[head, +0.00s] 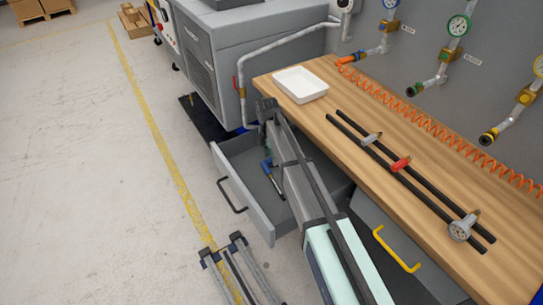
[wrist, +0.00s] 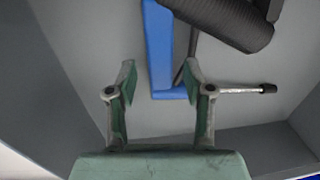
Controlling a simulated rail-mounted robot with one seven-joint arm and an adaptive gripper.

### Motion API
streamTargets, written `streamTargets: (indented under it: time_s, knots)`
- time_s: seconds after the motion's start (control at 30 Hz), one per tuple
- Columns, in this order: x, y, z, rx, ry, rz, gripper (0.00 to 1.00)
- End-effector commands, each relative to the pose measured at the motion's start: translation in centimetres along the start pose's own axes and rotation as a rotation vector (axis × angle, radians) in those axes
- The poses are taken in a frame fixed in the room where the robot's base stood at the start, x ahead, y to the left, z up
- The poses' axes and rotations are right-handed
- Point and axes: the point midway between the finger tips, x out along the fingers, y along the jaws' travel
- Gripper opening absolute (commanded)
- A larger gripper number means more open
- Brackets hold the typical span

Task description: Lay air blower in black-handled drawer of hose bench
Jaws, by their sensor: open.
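The black-handled drawer (head: 235,178) of the hose bench (head: 360,160) is pulled open at the bench's left end. A blue tool that looks like the air blower (head: 266,166) lies inside it, partly hidden by my arm. In the wrist view the blower (wrist: 160,55) shows a blue body and a metal nozzle with a black tip, on the grey drawer floor. My gripper (wrist: 160,75) is open, its two green-grey fingers apart above the blower and holding nothing. The head view does not clearly show the fingers.
A dark cylindrical part (wrist: 225,20) crosses the top of the wrist view. A yellow-handled drawer (head: 375,240) appears shut. The bench top carries a white tray (head: 301,84), a coiled orange hose (head: 430,120) and black rails with fittings.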

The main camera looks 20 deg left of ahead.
Motion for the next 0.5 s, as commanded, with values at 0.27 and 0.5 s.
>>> streamTargets:
  time_s: [0.27, 0.5]
  knots:
    - [-2.3, 0.1, 0.0, 0.0, -0.001, 0.002, 0.52]
    - [-6.9, 0.1, 0.0, 0.0, -0.001, 0.003, 0.52]
